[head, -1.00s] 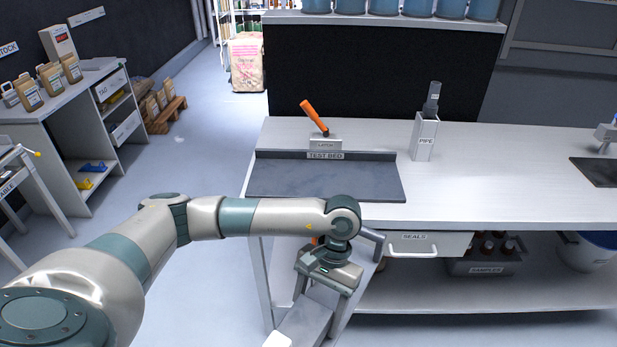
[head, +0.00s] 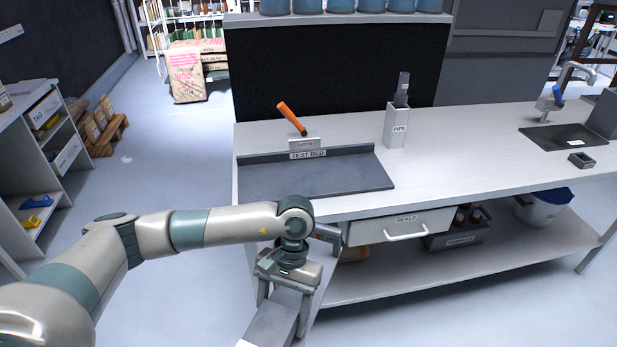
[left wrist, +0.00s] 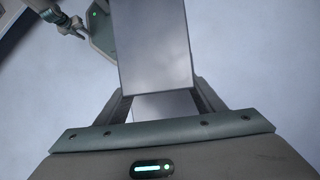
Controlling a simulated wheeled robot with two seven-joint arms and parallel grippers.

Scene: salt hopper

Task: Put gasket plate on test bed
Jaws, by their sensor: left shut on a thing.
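My left gripper (head: 285,302) is shut on a flat grey plate (head: 268,325), which I take to be the gasket plate. It hangs below the wrist, in front of the bench and lower than its top. In the left wrist view the plate (left wrist: 155,45) sticks out between the two fingers, above blurred floor. The test bed (head: 318,178) is a dark grey slab with a raised, labelled back edge, at the left end of the white bench. It is bare. A latch block with an orange handle (head: 291,117) stands behind it. My right gripper is not in the head view.
A holder marked PIPE (head: 396,127) stands right of the test bed. A sink (head: 563,137) is farther right. The SEALS drawer (head: 401,226) is shut under the bench top. The bench top between holder and sink is clear.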

